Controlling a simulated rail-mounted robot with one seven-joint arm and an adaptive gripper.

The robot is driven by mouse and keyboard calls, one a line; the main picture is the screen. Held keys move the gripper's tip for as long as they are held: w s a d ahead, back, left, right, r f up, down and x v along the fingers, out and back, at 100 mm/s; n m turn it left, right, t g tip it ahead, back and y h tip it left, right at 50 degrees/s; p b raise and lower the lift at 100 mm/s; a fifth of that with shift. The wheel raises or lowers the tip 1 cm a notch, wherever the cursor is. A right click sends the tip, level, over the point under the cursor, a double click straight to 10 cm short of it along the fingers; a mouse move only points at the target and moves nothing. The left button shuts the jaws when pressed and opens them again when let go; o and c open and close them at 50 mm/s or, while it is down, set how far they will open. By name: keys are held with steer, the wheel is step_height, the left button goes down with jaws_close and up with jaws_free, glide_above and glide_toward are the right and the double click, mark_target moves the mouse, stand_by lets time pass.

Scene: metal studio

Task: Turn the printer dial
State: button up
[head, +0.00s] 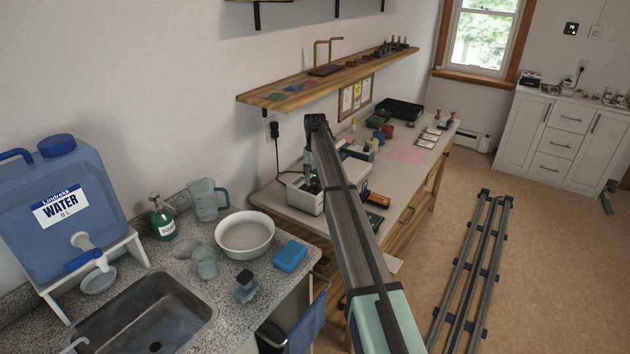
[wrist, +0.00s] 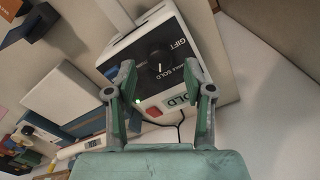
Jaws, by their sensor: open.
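The printer (wrist: 183,28) is a white box with a dark front panel, tilted in the wrist view. Its black round dial (wrist: 158,56) has a white pointer mark, with lettering around it including "GIFT" and "SOLD".
The printer stands on a long bench (head: 262,197) along the wall, below a wooden shelf (head: 282,97). An orange-and-black item (head: 379,200) lies right of my arm. A sink counter with a white bowl (head: 244,234) is at the left. Floor rails (head: 472,270) run at the right.

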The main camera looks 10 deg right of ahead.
steer(key=shift+f, duration=1.05)
jaws_close()
steer(key=shift+m, duration=0.3)
steer(key=m, duration=0.5)
steer(key=m+b, duration=0.1)
steer(key=m, duration=0.5)
steer(key=shift+d, duration=0.15)
steer(key=shift+m, duration=0.3)
